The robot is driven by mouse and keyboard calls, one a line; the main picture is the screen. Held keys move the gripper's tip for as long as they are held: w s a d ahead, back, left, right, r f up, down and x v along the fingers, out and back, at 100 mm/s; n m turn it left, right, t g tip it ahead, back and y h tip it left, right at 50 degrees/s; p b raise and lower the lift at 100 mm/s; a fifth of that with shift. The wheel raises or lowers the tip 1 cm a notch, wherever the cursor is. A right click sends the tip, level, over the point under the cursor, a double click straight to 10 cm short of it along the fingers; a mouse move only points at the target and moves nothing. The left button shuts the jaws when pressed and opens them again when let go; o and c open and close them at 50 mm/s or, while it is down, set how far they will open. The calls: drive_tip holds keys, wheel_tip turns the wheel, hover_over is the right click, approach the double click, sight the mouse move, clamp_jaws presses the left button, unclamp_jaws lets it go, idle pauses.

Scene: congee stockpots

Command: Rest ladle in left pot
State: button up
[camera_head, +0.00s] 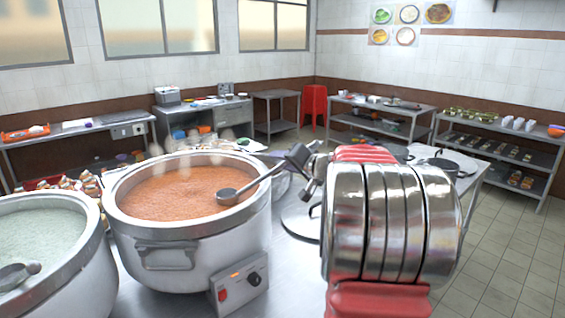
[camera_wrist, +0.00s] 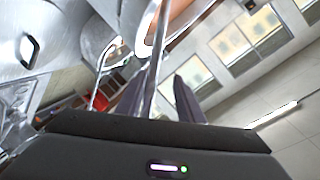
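The left pot (camera_head: 98,292) is a large grey stockpot of pale green-white congee, cut by the picture's left edge. A dark ladle head (camera_head: 14,275) shows inside it. The pot right of it (camera_head: 122,222) holds orange-brown congee. A metal ladle has its bowl (camera_head: 228,196) at or just above the orange congee. Its handle slopes up right across the rim to my gripper (camera_head: 303,158). In the wrist view the handle (camera_wrist: 158,65) runs between the two dark fingers of my gripper (camera_wrist: 162,80). I cannot tell whether the fingers press on it.
A control box (camera_head: 238,288) with a knob and light sits at the orange pot's front. Steel tables (camera_head: 205,112) and shelves (camera_head: 540,160) line the walls. A red stool (camera_head: 314,100) stands at the back. The tiled floor at right is clear.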

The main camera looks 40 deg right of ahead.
drive_tip(key=shift+s, duration=0.1)
drive_tip(key=v, duration=1.3)
drive_tip(key=shift+s, duration=0.25)
drive_tip(key=a+f+n+g+y, duration=0.2)
drive_tip(key=a+f+n+g, duration=0.1)
drive_tip(key=a, duration=1)
drive_tip(key=a+f+n+g+y, duration=0.2)
drive_tip(key=a+f+y, duration=0.1)
drive_tip(key=a, duration=1)
drive_tip(key=s+a+f+n+g+h, duration=0.1)
drive_tip(key=s+a+f+n+g, duration=0.1)
drive_tip(key=s+a, duration=0.4)
drive_tip(key=s+a+f+n+g+h, duration=0.2)
drive_tip(key=s+a+f+n, duration=0.2)
drive_tip(key=s+a+f, duration=0.3)
drive_tip(key=s, duration=0.4)
drive_tip(key=shift+a+f+n+g, duration=0.3)
drive_tip(key=shift+a+f, duration=0.05)
